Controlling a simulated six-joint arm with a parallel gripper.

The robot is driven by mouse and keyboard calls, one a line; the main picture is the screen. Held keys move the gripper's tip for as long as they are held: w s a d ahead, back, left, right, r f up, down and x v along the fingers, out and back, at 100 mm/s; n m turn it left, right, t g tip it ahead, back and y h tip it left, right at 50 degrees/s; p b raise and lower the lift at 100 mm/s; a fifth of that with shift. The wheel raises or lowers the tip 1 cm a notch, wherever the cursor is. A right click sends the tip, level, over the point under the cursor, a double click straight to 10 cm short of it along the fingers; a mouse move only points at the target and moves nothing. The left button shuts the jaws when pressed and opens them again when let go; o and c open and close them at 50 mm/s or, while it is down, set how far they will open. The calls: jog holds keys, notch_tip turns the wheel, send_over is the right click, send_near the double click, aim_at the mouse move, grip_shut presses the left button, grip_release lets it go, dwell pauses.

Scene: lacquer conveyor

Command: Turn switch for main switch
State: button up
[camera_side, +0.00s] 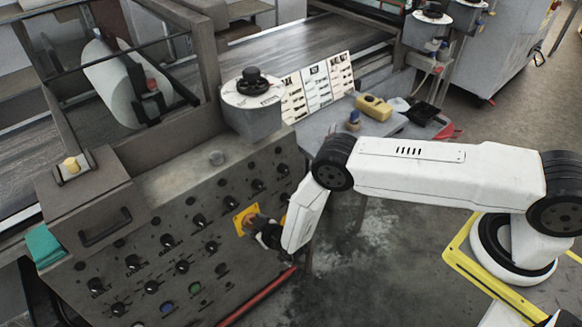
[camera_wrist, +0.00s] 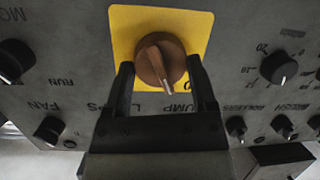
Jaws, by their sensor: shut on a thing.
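The main switch is a round orange-brown knob (camera_wrist: 155,50) on a square yellow plate (camera_wrist: 193,22) in the wrist view. Its raised ridge points down and slightly right in that picture. In the side view the yellow plate (camera_side: 239,221) sits at the right part of the sloped grey panel. My gripper (camera_wrist: 160,64) has one black finger on each side of the knob and is shut on it. In the side view my gripper (camera_side: 258,228) reaches the panel from the right and hides much of the knob.
Several black knobs surround the switch on the panel (camera_side: 160,215), including a large one (camera_wrist: 280,67) to its right in the wrist view. A grey post with a black dial (camera_side: 252,88) stands above the panel. A side table (camera_side: 380,122) holds a yellow object (camera_side: 373,107).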

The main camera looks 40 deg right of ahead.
jog(key=shift+a+n+h, duration=0.1)
jog(key=shift+n+h, duration=0.5)
jog(key=shift+n, duration=1)
jog(key=o, duration=1.2)
jog(key=shift+c, duration=0.2)
jog(key=shift+s, duration=0.1)
jog(key=v, duration=0.7)
jog(key=shift+s+r, duration=0.2)
jog(key=shift+s, duration=0.05)
